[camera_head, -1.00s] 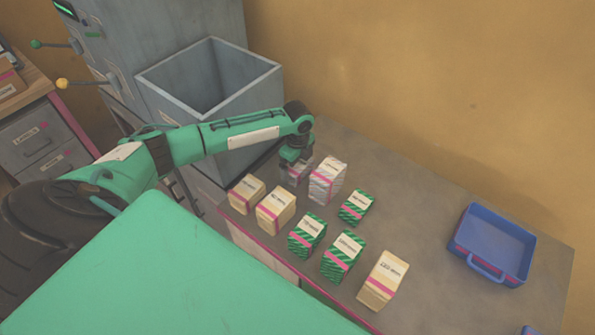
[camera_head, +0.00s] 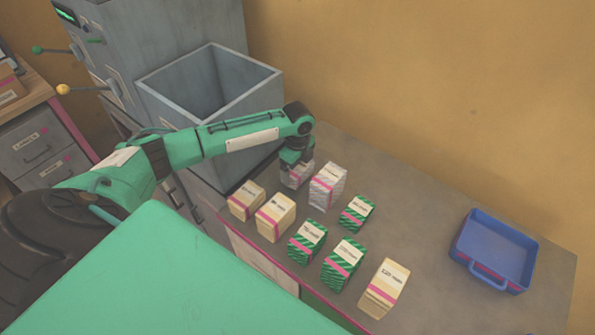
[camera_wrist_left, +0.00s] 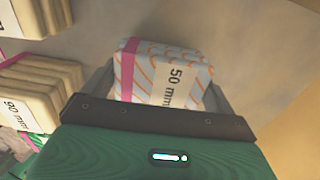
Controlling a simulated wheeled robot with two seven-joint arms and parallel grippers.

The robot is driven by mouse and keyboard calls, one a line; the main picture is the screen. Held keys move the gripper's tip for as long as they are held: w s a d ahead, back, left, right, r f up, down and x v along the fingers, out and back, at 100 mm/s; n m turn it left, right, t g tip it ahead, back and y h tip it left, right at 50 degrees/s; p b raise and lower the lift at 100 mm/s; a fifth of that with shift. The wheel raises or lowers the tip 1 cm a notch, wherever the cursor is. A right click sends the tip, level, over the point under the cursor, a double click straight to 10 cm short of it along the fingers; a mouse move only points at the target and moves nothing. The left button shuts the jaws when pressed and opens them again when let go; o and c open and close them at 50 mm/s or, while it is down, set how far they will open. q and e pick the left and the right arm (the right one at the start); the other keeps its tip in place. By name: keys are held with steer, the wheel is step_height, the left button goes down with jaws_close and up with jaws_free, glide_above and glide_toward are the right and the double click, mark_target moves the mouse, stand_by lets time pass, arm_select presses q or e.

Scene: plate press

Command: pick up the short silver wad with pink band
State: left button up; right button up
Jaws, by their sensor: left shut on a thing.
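The short silver wad with a pink band (camera_head: 296,174) stands at the far left of the table, partly hidden below my left gripper (camera_head: 297,161). In the left wrist view the wad (camera_wrist_left: 165,75) shows orange stripes, a pink band and a label reading "50 mm". My left gripper (camera_wrist_left: 160,95) is shut on it, one finger on each side. I cannot tell whether the wad is clear of the table. A taller silver wad with a pink band (camera_head: 327,187) stands just to the right. My right gripper is not in view.
Cream wads (camera_head: 246,200) and green striped wads (camera_head: 307,241) stand close by on the grey table (camera_head: 430,230). A blue tray (camera_head: 495,247) sits at the right. An open grey bin (camera_head: 208,85) stands behind my left arm. The table's back middle is clear.

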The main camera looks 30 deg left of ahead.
mark_target(298, 166)
arm_select(q)
step_height(298, 166, up, 18)
steer(key=b, duration=0.2)
steer(key=shift+r, duration=0.1)
